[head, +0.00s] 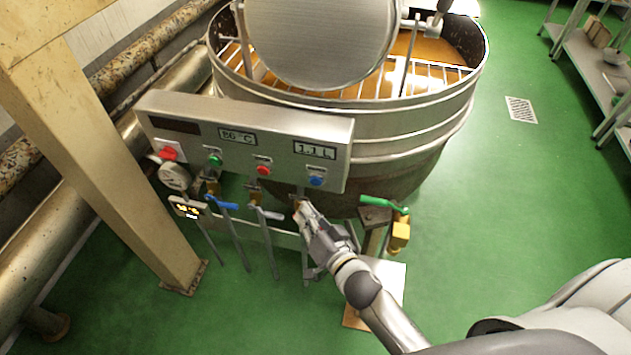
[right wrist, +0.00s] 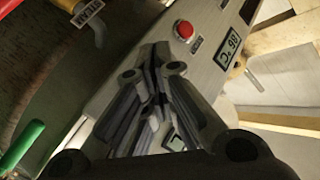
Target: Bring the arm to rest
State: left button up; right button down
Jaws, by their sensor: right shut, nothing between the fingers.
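My right gripper (head: 301,208) is in front of the kettle (head: 400,160), just below the lower edge of the control panel (head: 240,135). Its fingers are shut and hold nothing. In the right wrist view the shut fingers (right wrist: 155,60) point up along the panel face, with a red button (right wrist: 184,29) and a temperature display (right wrist: 229,49) beyond them. Whether the fingertips touch anything is unclear. My right arm reaches in from the lower right of the head view. My left gripper is not in view.
Valve levers, one blue (head: 222,203) and one grey (head: 266,213), sit left of my gripper. A green-handled valve (head: 385,204) is to its right. A beige post (head: 110,150) stands at left and shelving (head: 600,75) at far right. Green floor between kettle and shelving is clear.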

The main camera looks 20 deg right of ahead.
dwell(0.5)
jog(key=s+d+f+n+g+h, duration=0.15)
jog(key=s+f+g, duration=0.25)
jog(key=s+f, duration=0.75)
jog(key=s+d+f+n+g+h, duration=0.1)
jog(key=s+d+f+n+g, duration=0.2)
jog(key=f, duration=1.5)
jog(key=s+d+f+n+g, duration=0.1)
jog(key=s+f, duration=0.3)
jog(key=s, duration=0.5)
jog(key=s+d+f+n+g, duration=0.1)
jog(key=s+f+g, duration=0.3)
jog(key=s, duration=0.5)
jog(key=s+d+f+n+g, duration=0.1)
jog(key=s+d+f+g, duration=0.2)
jog(key=s+f, duration=0.3)
jog(key=s, duration=0.3)
jog(key=shift+h, duration=0.35)
jog(key=shift+w+d, duration=0.1)
